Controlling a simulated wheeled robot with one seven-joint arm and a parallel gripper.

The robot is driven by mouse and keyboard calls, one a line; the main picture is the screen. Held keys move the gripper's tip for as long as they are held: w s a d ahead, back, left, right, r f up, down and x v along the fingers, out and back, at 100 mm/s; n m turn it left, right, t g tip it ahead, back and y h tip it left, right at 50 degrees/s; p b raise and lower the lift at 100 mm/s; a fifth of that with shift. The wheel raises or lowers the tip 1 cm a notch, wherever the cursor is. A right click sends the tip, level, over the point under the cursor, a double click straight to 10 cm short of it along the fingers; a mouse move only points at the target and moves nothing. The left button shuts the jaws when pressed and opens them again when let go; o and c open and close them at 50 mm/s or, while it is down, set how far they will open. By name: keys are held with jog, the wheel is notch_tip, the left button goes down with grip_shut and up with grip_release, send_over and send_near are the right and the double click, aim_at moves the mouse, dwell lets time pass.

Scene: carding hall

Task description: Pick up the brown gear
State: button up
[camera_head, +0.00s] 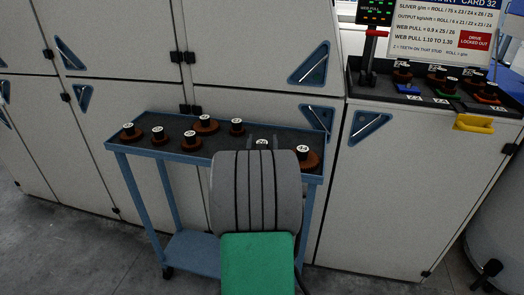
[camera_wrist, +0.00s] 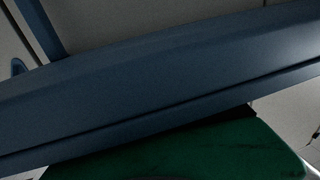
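Several brown gears with black hubs and white number labels stand on a blue trolley (camera_head: 172,122). They include one at the left end (camera_head: 128,135), one at the back (camera_head: 205,126), one at the middle front (camera_head: 190,143) and one at the right end (camera_head: 308,158). My grey and green arm covers the trolley's front right part. Another labelled hub (camera_head: 262,143) shows just above the arm; its base is hidden. Faint grey finger-like edges of my gripper (camera_head: 263,139) show beside it; their opening and any contact are unclear. The wrist view shows the trolley's blue rim (camera_wrist: 150,85) close up, no gear.
A machine ledge (camera_head: 425,97) at the right holds more dark-hubbed gears over blue, green and red markers. A yellow handle (camera_head: 473,123) sticks out below it. Pale cabinet panels (camera_head: 120,80) stand close behind the trolley. Grey floor (camera_head: 60,245) is open at the left.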

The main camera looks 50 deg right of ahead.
grip_shut()
dwell(0.5)
